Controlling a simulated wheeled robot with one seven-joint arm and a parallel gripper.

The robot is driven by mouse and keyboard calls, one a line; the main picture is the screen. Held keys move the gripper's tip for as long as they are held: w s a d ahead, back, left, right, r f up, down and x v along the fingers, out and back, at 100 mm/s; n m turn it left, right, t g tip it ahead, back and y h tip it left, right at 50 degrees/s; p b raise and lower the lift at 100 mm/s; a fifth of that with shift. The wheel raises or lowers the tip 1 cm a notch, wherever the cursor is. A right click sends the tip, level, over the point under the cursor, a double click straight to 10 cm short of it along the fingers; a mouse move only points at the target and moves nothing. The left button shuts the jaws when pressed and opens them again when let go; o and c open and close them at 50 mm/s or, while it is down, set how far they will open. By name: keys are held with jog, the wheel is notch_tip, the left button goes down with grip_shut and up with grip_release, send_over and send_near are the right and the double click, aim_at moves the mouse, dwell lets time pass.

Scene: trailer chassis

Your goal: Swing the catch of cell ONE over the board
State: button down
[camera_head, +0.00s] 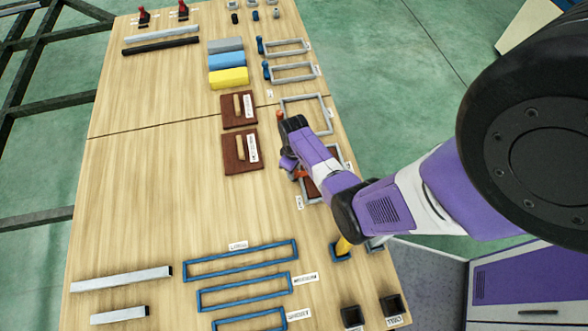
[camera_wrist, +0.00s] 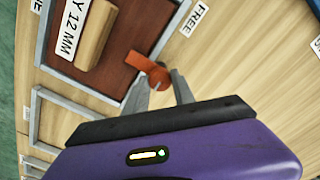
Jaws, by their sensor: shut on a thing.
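The catch of cell ONE is an orange-red bar with a round end, seen in the wrist view (camera_wrist: 142,61). My gripper (camera_wrist: 160,79) is shut on it at the round end. The bar points up-left across the grey frame, and its tip appears to overlap the edge of the dark brown board (camera_wrist: 100,68). The board lies in the frame and has a wooden handle and a label ending "Y 12 MM". In the head view my gripper (camera_head: 291,168) is low over the table's right side, and my arm partly hides the board (camera_head: 313,187).
An empty grey frame (camera_head: 306,101) with another orange-red catch (camera_head: 280,114) lies beyond my gripper. Two brown boards with handles (camera_head: 241,153) lie to the left. A "FREE" label (camera_wrist: 196,19) is beside the catch. Blue frames (camera_head: 240,262) lie toward the front.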

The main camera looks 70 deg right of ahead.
jog(key=c, duration=1.1)
grip_release()
jog(key=shift+o, duration=0.2)
jog(key=shift+r+p, duration=0.9)
jog(key=shift+r, duration=3.05)
